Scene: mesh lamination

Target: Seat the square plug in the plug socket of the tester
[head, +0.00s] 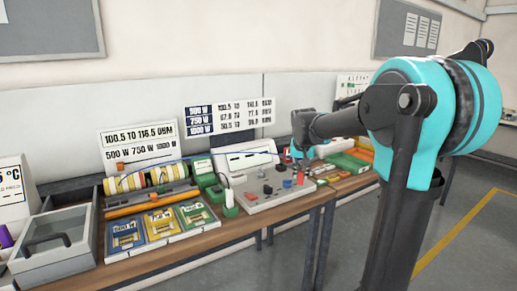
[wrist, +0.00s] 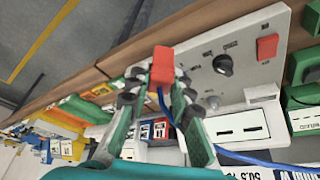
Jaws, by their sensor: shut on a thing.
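In the wrist view my gripper (wrist: 158,78) is shut on the red square plug (wrist: 161,64), which sits between the fingertips. A blue cable (wrist: 165,106) runs back from the plug beside the right finger. The pale grey tester (wrist: 240,62) lies to the right of the plug, with a black knob (wrist: 222,65) and a red block (wrist: 267,46) on its face. In the head view the tester (head: 262,203) stands on the bench, and my gripper (head: 299,155) is over its right end. The plug socket cannot be told apart clearly, and contact between plug and tester cannot be told.
A green device (head: 211,178) stands left of the tester. Coloured cards (head: 163,226) and a grey lidded box (head: 55,248) lie further left. Green and orange items (head: 348,163) crowd the bench to the right. The wooden bench edge (head: 240,227) runs along the front.

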